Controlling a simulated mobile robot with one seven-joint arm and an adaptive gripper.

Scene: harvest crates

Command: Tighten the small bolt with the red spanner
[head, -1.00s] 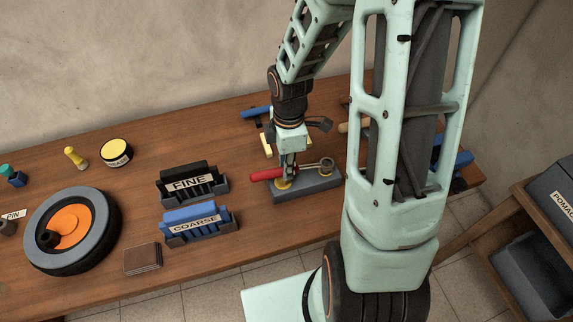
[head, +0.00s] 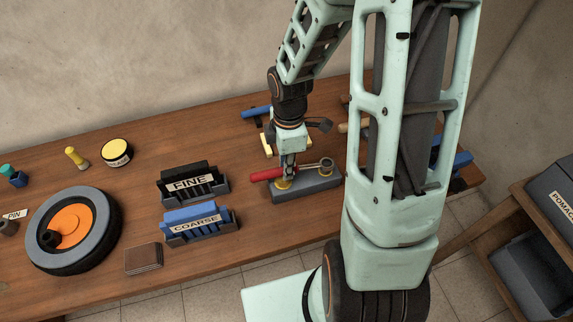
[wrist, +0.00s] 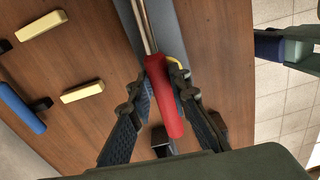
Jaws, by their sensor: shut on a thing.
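The red spanner (head: 264,174) lies level over a grey block (head: 318,184) on the bench, its red handle to the left and its steel shank to the right. My gripper (head: 287,174) points down from above and is shut on the spanner. In the wrist view the red handle (wrist: 164,98) runs between the two fingers of my gripper (wrist: 160,88), and the steel shank (wrist: 148,25) goes out of the top edge. A round head (head: 327,162) shows at the block's right end. A yellow ring (head: 283,184) sits under my gripper. I cannot make out the small bolt itself.
The FINE rack (head: 190,184) and blue COARSE rack (head: 198,222) stand left of the block. A wheel with an orange hub (head: 72,228), a yellow-topped tin (head: 116,151) and a brown stack (head: 144,258) are further left. A blue-handled tool (head: 256,112) lies behind.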

